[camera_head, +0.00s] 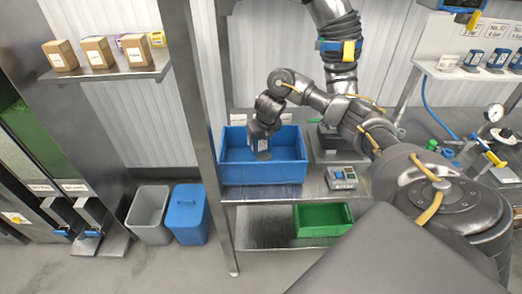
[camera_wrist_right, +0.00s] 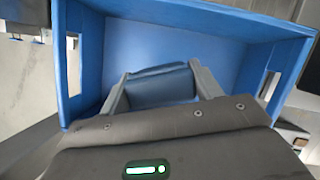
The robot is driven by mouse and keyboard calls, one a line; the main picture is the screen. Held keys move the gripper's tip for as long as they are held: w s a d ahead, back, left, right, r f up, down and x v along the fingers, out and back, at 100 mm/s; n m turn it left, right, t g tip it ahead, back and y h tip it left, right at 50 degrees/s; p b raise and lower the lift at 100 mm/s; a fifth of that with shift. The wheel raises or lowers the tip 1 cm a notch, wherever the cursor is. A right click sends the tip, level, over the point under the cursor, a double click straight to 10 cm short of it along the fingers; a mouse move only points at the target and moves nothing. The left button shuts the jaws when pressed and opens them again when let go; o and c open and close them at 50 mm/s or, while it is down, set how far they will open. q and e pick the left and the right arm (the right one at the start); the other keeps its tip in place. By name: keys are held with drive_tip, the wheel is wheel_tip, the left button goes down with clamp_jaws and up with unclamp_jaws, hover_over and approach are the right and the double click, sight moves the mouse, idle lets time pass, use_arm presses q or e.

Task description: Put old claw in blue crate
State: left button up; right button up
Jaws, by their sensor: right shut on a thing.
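The blue crate (camera_head: 262,172) stands on a steel shelf in the head view, open at the top. Its blue walls (camera_wrist_right: 225,20) fill most of the right wrist view. My right gripper (camera_head: 262,146) points down into the crate's opening. In the right wrist view, the gripper's two grey fingers (camera_wrist_right: 160,84) are shut on a dark blue, block-like thing, taken as the old claw (camera_wrist_right: 158,90). It is inside or just above the crate; I cannot tell whether it touches the floor. My left gripper is out of view.
A green crate (camera_head: 323,219) sits on the lower shelf. A small grey device (camera_head: 341,177) stands right of the blue crate. A dark mounted arm (camera_head: 340,55) hangs behind. A steel post (camera_head: 205,110) rises left of the crate, with grey and blue bins (camera_head: 187,215) beyond.

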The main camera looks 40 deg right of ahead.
sight(261, 146)
drive_tip(key=shift+w+d+f+b, duration=0.1)
drive_tip(key=shift+f+b, duration=0.2)
drive_tip(key=shift+f, duration=0.45)
wheel_tip(261, 146, down, 3)
drive_tip(key=shift+r+b, duration=0.1)
drive_tip(key=shift+b, duration=0.25)
drive_tip(key=shift+f, duration=0.2)
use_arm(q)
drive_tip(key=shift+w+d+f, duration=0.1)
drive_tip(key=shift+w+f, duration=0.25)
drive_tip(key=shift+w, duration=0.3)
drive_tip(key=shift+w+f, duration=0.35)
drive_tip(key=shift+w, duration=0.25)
use_arm(e)
drive_tip(key=shift+r, duration=0.1)
drive_tip(key=o, duration=1.5)
drive_tip(key=shift+c, duration=0.2)
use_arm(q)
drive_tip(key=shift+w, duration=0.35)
use_arm(e)
drive_tip(key=o, duration=0.4)
drive_tip(key=shift+c, duration=0.2)
